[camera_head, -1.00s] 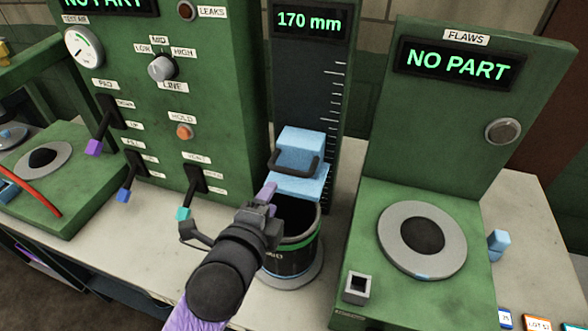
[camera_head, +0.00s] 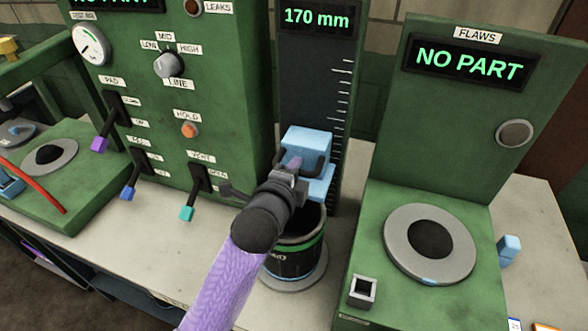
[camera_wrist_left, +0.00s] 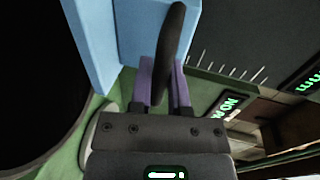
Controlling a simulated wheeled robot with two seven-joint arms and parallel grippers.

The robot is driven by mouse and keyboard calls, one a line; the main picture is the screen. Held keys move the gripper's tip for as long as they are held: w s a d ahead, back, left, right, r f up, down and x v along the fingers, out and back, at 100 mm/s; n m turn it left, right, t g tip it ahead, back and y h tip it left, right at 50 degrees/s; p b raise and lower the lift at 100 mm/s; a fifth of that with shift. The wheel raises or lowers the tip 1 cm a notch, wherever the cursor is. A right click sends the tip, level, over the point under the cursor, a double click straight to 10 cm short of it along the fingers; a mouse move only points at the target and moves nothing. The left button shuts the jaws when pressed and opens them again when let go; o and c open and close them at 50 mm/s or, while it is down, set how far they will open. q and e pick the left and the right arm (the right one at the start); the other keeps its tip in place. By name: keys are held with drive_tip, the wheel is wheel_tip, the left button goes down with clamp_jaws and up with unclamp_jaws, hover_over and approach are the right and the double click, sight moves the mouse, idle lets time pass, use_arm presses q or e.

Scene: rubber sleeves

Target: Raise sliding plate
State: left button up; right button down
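The sliding plate is a light blue block (camera_head: 306,146) with a black handle (camera_head: 291,166), on the dark height gauge (camera_head: 316,85), which reads 170 mm. It is above a black cup with a green band (camera_head: 296,258). My left gripper (camera_head: 283,180) is at the handle and partly hides it and the cup. In the left wrist view, the handle (camera_wrist_left: 172,45) runs between the two purple fingers of my left gripper (camera_wrist_left: 163,80). The fingers are close to the handle on both sides; whether they press on it is unclear. My right gripper is out of view.
A green test panel (camera_head: 230,70) with levers stands left of the gauge. A teal-tipped lever (camera_head: 187,213) is close to my left arm. A green flaw station (camera_head: 385,200) with a grey ring stands close on the right.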

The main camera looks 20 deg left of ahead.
use_arm(q)
clamp_jaws()
idle(1.1)
